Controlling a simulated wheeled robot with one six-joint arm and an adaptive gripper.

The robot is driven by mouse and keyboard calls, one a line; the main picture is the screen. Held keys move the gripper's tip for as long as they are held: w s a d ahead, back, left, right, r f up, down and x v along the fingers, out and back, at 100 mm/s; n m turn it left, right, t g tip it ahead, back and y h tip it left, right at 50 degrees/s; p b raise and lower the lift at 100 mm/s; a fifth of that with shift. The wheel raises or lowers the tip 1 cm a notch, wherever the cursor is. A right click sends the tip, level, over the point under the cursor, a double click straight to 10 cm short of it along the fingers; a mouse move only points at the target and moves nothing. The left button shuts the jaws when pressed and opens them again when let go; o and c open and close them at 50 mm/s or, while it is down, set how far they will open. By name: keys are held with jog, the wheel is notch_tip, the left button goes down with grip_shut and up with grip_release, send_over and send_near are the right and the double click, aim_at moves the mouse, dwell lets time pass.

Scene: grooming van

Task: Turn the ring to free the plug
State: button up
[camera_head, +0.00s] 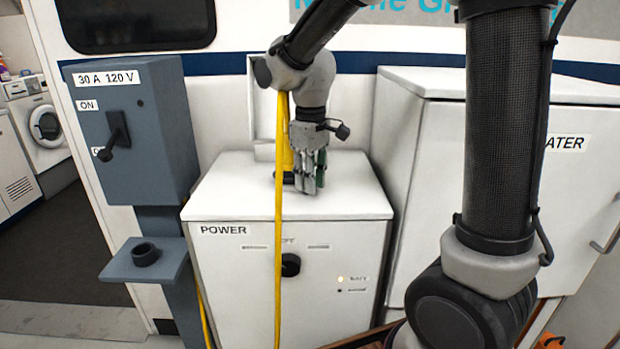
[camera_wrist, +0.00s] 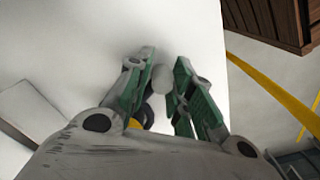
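The white power cabinet (camera_head: 225,195) stands in the middle, with a raised flap behind its top. My gripper (camera_head: 310,188) points down over the cabinet top. A yellow plug body (camera_head: 288,162) shows just left of my fingers, partly hidden by them. In the wrist view a bit of yellow and black (camera_wrist: 134,123) shows behind the left finger. A small grey rounded piece (camera_wrist: 162,79) sits between my green-padded fingertips; it may be part of the ring, but I cannot tell. The fingers are apart; whether they press on it is unclear. The rest of the ring is hidden.
The yellow cable (camera_head: 278,240) hangs down the cabinet's front. At left stands a blue-grey switch box (camera_head: 160,130) with a lever (camera_head: 116,135), and below it a shelf with an empty round holder (camera_head: 145,254). A white water cabinet (camera_head: 430,150) stands close on the right.

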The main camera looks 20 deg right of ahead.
grip_shut()
jog(key=shift+a, duration=0.1)
jog(key=a+m, duration=0.2)
jog(key=m, duration=0.1)
jog(key=shift+s+a, duration=0.2)
jog(key=shift+s, duration=0.05)
jog(key=a+m, duration=0.2)
jog(key=m, duration=0.1)
jog(key=a+m, duration=0.1)
jog(key=shift+w+a+m, duration=0.25)
jog(key=shift+w+m, duration=0.05)
jog(key=shift+m, duration=0.1)
jog(key=w+a+m, duration=0.1)
jog(key=m, duration=0.1)
jog(key=a+m, duration=0.1)
jog(key=m, duration=0.1)
jog(key=shift+w+a, duration=0.35)
jog(key=shift+w, duration=0.05)
jog(key=shift+w+a+m, duration=0.35)
jog(key=shift+w+m, duration=0.1)
jog(key=shift+m, duration=0.3)
jog(key=shift+w+a+m, duration=0.35)
jog(key=shift+w+m, duration=0.05)
jog(key=shift+m, duration=0.35)
jog(key=shift+r, duration=0.1)
